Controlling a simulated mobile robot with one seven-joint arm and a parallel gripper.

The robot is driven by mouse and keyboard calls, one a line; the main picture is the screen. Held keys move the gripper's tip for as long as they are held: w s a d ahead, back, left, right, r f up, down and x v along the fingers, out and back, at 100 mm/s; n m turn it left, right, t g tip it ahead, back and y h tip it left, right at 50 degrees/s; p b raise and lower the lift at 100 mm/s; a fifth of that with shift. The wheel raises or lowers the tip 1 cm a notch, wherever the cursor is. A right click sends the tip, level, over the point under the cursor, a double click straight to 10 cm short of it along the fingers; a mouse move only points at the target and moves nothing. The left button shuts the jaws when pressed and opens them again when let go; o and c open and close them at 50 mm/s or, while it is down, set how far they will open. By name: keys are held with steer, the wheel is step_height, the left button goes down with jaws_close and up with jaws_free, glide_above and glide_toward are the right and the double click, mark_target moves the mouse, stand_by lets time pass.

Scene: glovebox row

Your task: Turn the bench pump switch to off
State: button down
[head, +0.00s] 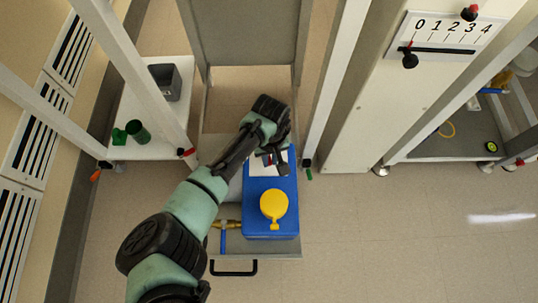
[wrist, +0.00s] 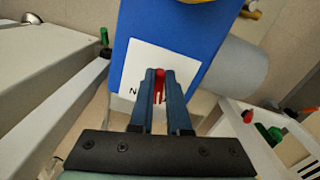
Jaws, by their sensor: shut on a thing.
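The bench pump is a blue box (head: 258,228) with a yellow round cap (head: 273,205) on top, standing on a low drawer-like shelf. In the wrist view its blue body (wrist: 178,32) fills the upper middle. A white label plate (wrist: 133,62) is on the face toward my gripper, with part of a letter N visible at its lower left. A red switch lever (wrist: 159,86) stands between my fingers in front of the plate. My gripper (wrist: 160,76) is shut on the red lever; it also shows in the head view (head: 270,160) over the plate. The lever's base and most of the lettering are hidden.
A brass fitting with a blue handle (head: 223,238) is left of the pump. A white shelf (head: 130,92) at left bears a grey bin (head: 172,84) and green cups (head: 137,131). A numbered slider panel (head: 450,36) is at upper right. White frame posts flank the pump; the floor at right is clear.

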mark_target(271, 161)
steer(key=shift+w+d+n+p, duration=0.1)
steer(key=shift+n+p, duration=0.1)
steer(key=shift+n, duration=0.55)
steer(key=shift+d+n+p, duration=0.1)
steer(key=shift+n+p, duration=0.05)
steer(key=shift+n, duration=0.6)
steer(key=c, duration=0.9)
jaws_free()
step_height(271, 161, up, 13)
steer(key=p, duration=0.6)
